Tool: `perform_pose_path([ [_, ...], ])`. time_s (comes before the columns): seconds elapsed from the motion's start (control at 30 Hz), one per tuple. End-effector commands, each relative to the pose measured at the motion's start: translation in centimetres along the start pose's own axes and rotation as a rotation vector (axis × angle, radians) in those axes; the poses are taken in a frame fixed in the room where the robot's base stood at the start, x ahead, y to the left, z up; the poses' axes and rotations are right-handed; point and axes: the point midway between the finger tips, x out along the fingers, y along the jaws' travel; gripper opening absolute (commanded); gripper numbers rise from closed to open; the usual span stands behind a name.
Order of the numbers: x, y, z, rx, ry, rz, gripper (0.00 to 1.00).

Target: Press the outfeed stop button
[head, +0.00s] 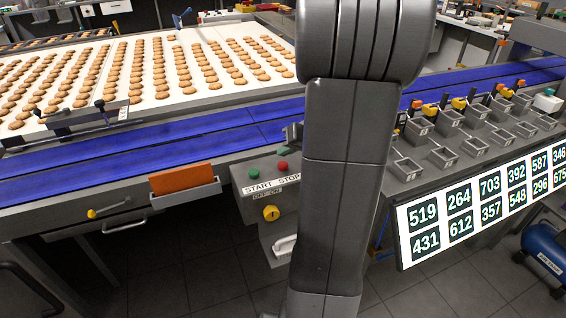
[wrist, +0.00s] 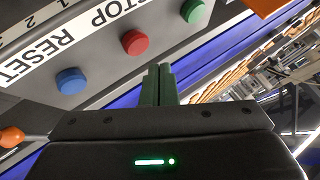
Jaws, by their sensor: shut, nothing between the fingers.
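The red stop button (head: 282,166) sits on the grey control panel under the blue conveyor, above the printed word STOP. The wrist view shows it as a round red knob (wrist: 134,43) between a green and a blue one. My gripper (wrist: 159,68) has its dark green fingers together with nothing between them. In the wrist picture its tips lie below and right of the red button and appear apart from it. In the head view my arm hides most of the gripper, near the panel's top edge.
The green start button (head: 254,174) is left of the red one; it also shows in the wrist view (wrist: 194,11). A blue button (wrist: 71,81) is by RESET. A yellow knob (head: 271,213) is below. The blue conveyor (head: 215,131) runs behind, with an orange holder (head: 184,180) left.

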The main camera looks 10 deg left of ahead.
Motion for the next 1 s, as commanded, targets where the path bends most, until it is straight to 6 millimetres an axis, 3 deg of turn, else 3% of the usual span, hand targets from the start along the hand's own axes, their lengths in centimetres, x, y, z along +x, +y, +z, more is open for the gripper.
perform_pose_path([
  [0.33, -2.6, -1.9, -1.9, -0.002, 0.002, 0.000, 0.00],
  [1.0, -2.6, -1.9, -1.9, 0.000, 0.000, 0.000, 0.00],
])
